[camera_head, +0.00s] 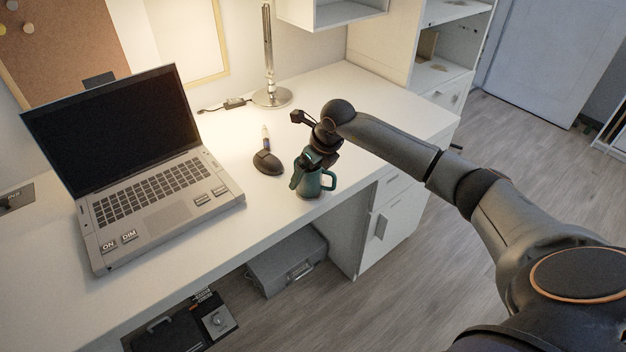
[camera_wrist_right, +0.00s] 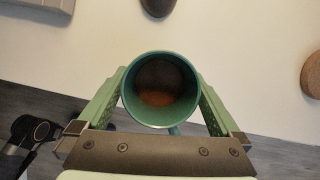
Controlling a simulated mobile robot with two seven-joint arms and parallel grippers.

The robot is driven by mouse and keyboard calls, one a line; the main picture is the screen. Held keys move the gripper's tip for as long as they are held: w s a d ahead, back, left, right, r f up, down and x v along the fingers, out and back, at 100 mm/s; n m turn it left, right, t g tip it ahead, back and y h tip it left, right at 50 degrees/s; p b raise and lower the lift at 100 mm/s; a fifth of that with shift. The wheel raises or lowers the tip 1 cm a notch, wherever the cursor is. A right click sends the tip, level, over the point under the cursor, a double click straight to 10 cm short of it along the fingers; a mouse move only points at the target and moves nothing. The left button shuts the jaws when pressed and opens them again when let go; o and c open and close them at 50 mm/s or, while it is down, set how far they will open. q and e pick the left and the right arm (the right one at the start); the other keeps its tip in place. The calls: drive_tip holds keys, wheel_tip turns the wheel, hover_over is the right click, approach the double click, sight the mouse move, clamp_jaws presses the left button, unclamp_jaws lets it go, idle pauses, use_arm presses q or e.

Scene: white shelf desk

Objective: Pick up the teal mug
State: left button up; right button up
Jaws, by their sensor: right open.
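The teal mug (camera_head: 312,186) stands upright near the front edge of the white desk, with its handle to the right in the head view. In the right wrist view I look down into the open mug (camera_wrist_right: 160,90); its inside is dark with a brownish bottom. My right gripper (camera_head: 308,170) is over the mug and partly hides it. In the right wrist view the two fingers of the right gripper (camera_wrist_right: 160,98) stand apart, one on each side of the mug. I cannot tell whether they touch it. My left gripper is not in view.
An open laptop (camera_head: 150,215) fills the left of the desk (camera_head: 225,130). A lamp base (camera_head: 272,97) stands behind. Desk space right of the lamp is clear.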

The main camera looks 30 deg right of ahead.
drive_tip(key=c, duration=1.5)
drive_tip(key=shift+r, duration=0.1)
drive_tip(key=shift+c, duration=0.4)
drive_tip(key=shift+r, duration=0.1)
